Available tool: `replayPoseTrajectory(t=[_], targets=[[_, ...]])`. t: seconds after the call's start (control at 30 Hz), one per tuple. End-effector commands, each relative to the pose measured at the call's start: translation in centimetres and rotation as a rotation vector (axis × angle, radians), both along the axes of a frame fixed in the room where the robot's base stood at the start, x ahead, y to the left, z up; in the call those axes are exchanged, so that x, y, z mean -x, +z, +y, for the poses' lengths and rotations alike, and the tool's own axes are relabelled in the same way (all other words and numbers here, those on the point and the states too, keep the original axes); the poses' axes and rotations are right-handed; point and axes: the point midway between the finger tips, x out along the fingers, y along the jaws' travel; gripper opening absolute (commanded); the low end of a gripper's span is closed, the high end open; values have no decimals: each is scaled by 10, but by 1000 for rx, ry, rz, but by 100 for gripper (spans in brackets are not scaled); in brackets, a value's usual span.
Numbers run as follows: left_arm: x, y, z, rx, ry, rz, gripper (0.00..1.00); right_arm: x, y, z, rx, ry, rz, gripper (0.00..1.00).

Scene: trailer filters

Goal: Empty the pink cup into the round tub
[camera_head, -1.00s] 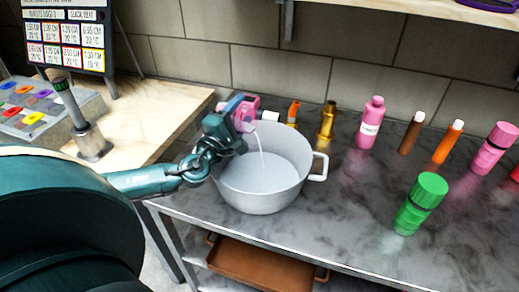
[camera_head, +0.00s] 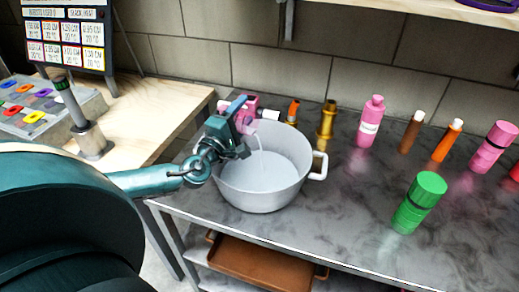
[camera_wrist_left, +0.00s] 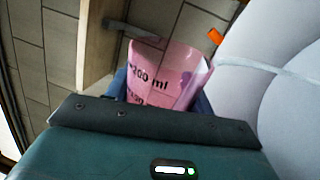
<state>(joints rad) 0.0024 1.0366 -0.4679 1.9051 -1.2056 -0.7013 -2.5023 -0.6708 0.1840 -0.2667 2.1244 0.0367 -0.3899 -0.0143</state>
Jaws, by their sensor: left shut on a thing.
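The pink cup (camera_head: 247,108) is held over the back left rim of the round tub (camera_head: 262,195). It is tilted, and a thin pale stream runs from it down into the tub. The tub is white-grey with side handles, stands on the dark counter and has pale liquid in it. My left gripper (camera_head: 240,125) is shut on the cup. In the left wrist view the cup (camera_wrist_left: 165,75) is see-through pink with dark millilitre marks, and the tub's pale inside (camera_wrist_left: 270,75) fills the right. My right gripper is not in view.
Gold (camera_head: 327,122) and orange (camera_head: 292,112) bottles stand behind the tub. A pink bottle (camera_head: 370,122), a green jar (camera_head: 419,203) and several others stand to the right. A wooden table (camera_head: 150,115) is at the left. Dark counter (camera_head: 345,225) is clear right of the tub.

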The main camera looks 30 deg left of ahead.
Motion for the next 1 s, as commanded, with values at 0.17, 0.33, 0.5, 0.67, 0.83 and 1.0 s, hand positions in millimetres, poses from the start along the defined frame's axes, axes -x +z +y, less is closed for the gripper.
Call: replayPoseTrajectory(t=[0.17,0.33,0.5,0.67,0.83,1.0], targets=[[0,-1,0,-19,0,0,25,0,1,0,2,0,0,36],[0,-2,-1,-36,0,2,25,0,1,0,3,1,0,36],[0,-3,-2,-54,0,3,25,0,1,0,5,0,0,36],[0,-2,-2,-71,-1,3,25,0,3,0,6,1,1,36],[0,-1,-3,-91,0,4,25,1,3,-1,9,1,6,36],[0,0,-4,-109,0,5,25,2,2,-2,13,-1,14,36]])
